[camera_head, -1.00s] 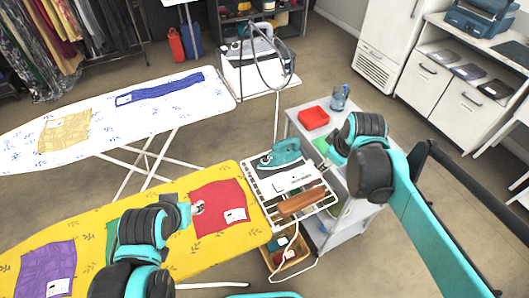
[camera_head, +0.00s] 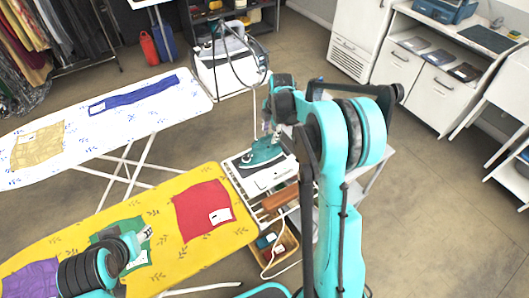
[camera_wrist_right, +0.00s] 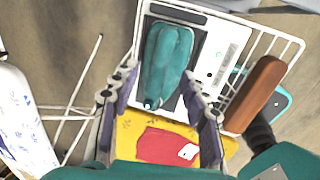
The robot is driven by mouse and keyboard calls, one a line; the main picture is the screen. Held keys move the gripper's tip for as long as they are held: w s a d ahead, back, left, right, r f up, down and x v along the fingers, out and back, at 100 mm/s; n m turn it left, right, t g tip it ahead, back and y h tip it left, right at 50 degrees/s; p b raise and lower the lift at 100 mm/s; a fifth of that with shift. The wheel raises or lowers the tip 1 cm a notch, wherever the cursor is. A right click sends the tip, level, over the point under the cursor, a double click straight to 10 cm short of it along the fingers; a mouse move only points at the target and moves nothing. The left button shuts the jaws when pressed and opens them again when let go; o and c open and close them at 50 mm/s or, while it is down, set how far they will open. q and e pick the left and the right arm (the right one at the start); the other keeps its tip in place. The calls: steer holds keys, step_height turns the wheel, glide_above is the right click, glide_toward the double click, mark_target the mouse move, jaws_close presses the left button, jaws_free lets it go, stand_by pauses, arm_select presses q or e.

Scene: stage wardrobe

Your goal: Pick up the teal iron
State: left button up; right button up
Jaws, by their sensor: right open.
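The teal iron (camera_head: 264,153) sits on the white wire rest (camera_head: 243,188) at the end of the yellow ironing board. In the right wrist view the iron (camera_wrist_right: 168,62) lies lengthwise between the spread fingers of my right gripper (camera_wrist_right: 162,78). That gripper is open, with a finger on each side of the iron; I cannot tell whether either touches it. In the head view my right gripper (camera_head: 271,130) is just above the iron and partly hidden by my arm. My left gripper (camera_head: 146,234) is over the green cloth (camera_head: 137,256); its jaws are too small to judge.
A brown wooden block (camera_wrist_right: 255,95) lies on the rest beside a white plate. The yellow board (camera_head: 165,212) carries red, green and purple cloths. A white ironing board (camera_head: 150,118) and a steam station (camera_head: 228,72) stand behind. A basket (camera_head: 284,247) is below.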

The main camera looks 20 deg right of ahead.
mark_target(269, 136)
steer(key=f, duration=0.2)
steer(key=w+f+b, duration=0.1)
steer(key=f, duration=0.1)
steer(key=shift+a+f+b, duration=0.2)
steer(key=shift+f+b, duration=0.05)
steer(key=shift+b, duration=0.05)
steer(key=shift+r, duration=0.1)
jaws_close()
steer(key=shift+r, duration=0.1)
